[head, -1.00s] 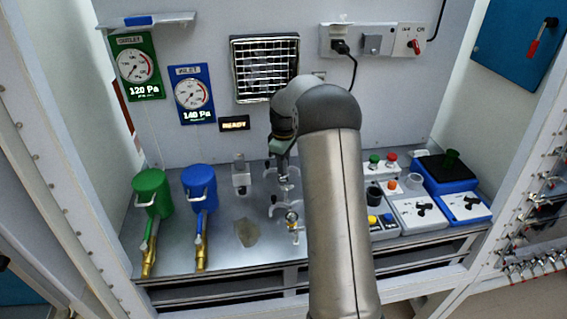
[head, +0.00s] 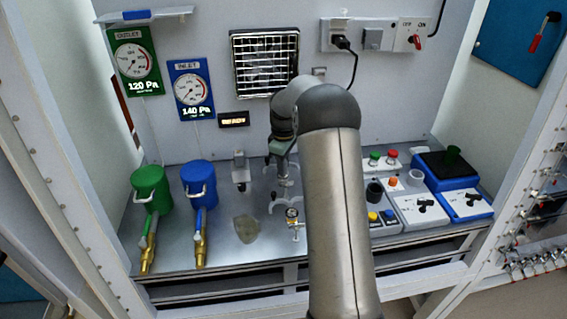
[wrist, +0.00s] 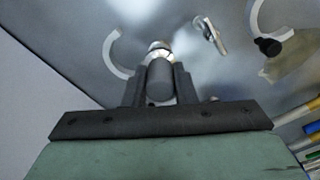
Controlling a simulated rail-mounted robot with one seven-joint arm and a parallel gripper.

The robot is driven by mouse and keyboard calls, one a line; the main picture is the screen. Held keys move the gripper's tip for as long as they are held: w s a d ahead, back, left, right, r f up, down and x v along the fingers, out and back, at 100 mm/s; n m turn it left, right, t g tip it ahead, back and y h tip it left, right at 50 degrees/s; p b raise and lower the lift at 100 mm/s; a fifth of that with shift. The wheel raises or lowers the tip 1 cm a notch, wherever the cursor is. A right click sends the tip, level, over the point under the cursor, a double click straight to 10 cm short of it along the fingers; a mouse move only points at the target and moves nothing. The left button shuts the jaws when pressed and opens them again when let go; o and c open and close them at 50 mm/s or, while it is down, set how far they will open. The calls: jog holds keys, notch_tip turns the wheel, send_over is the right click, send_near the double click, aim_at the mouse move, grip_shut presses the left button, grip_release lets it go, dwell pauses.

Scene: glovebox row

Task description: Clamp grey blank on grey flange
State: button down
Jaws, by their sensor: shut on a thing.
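In the wrist view my gripper (wrist: 160,84) has its two dark fingers closed on a grey cylindrical piece (wrist: 160,82), apparently the grey blank. A shiny silver ring (wrist: 160,50) shows just past its far end; I cannot tell if they touch. In the head view my gripper (head: 284,170) points down over the middle of the bench, partly behind my arm. The grey flange is not clearly seen. A silver fitting (wrist: 208,34), possibly the clamp, lies apart from the fingers in the wrist view.
Pale curved pieces (wrist: 112,54) stand around the gripper. A small gauge fitting (head: 292,222) stands in front. Green (head: 151,188) and blue (head: 199,184) canisters are at left, control boxes (head: 418,208) at right. A tan patch (head: 246,229) marks the bench.

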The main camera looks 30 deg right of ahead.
jog(key=shift+f, duration=0.3)
jog(key=c, duration=1.1)
grip_release()
jog(key=shift+r, duration=0.1)
notch_tip(320, 180, up, 17)
jog(key=b, duration=0.2)
jog(key=shift+r, duration=0.15)
